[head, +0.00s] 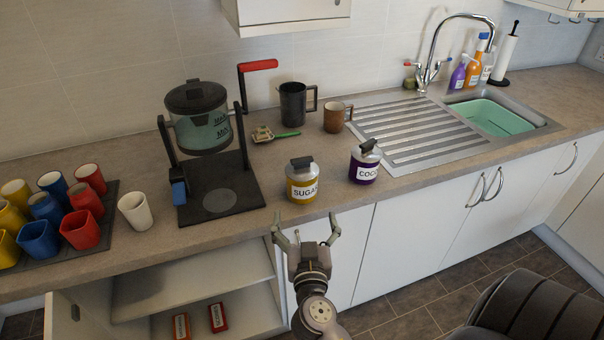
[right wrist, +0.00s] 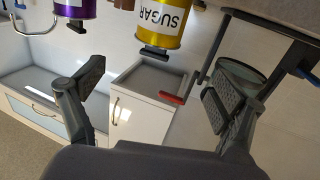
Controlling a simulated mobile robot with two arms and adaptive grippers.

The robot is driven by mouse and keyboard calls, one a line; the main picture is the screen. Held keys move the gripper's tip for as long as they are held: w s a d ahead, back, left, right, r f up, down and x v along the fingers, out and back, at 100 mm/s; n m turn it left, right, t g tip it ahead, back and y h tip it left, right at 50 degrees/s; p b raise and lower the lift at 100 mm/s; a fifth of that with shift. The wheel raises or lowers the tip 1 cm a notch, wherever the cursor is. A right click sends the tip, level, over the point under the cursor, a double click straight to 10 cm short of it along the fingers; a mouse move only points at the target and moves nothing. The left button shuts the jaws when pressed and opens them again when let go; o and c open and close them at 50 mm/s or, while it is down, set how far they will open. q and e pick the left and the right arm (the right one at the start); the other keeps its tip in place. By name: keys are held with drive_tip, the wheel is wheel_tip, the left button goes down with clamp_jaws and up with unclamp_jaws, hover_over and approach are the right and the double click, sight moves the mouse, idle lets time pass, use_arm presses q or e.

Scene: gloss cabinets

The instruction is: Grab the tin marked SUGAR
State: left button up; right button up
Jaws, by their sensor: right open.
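The yellow tin marked SUGAR (head: 302,191), with a grey lid and dark knob, stands upright near the counter's front edge. It shows upside down at the top of the right wrist view (right wrist: 160,20). My right gripper (head: 305,222) is open and empty, in front of the counter edge and just below the tin in the head view. Its two fingers are spread wide and do not touch the tin. A purple tin marked COCO (head: 364,172), the rest of its label unclear, stands to the right of the sugar tin. My left gripper is not in view.
A coffee maker (head: 220,185) stands left of the sugar tin. A black mug (head: 293,104) and a brown mug (head: 334,119) stand behind. Several coloured cups fill the mat at left. An open cabinet (head: 190,275) lies below the counter. The drainer (head: 425,135) is clear.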

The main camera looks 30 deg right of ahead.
sight(302, 183)
drive_tip(key=p+x, duration=0.4)
drive_tip(key=x, duration=0.6)
drive_tip(key=shift+w+d+r, duration=0.1)
drive_tip(key=shift+d, duration=0.05)
drive_tip(key=shift+w+d+p, duration=0.25)
drive_tip(key=shift+w+p, duration=0.1)
drive_tip(key=shift+w, duration=0.15)
drive_tip(key=shift+w+d+p, duration=0.35)
drive_tip(key=shift+w+p, duration=0.05)
drive_tip(key=shift+w, duration=0.05)
drive_tip(key=x, duration=0.1)
drive_tip(key=p+x, duration=0.1)
drive_tip(key=x, duration=0.1)
drive_tip(key=shift+d+f, duration=0.1)
drive_tip(key=shift+f, duration=0.25)
drive_tip(key=shift+w+d+f+p, duration=0.15)
drive_tip(key=shift+w+d+p, duration=0.15)
drive_tip(key=shift+w, duration=0.15)
drive_tip(key=shift+a, duration=0.1)
drive_tip(key=shift+c, duration=0.2)
drive_tip(key=c, duration=1.5)
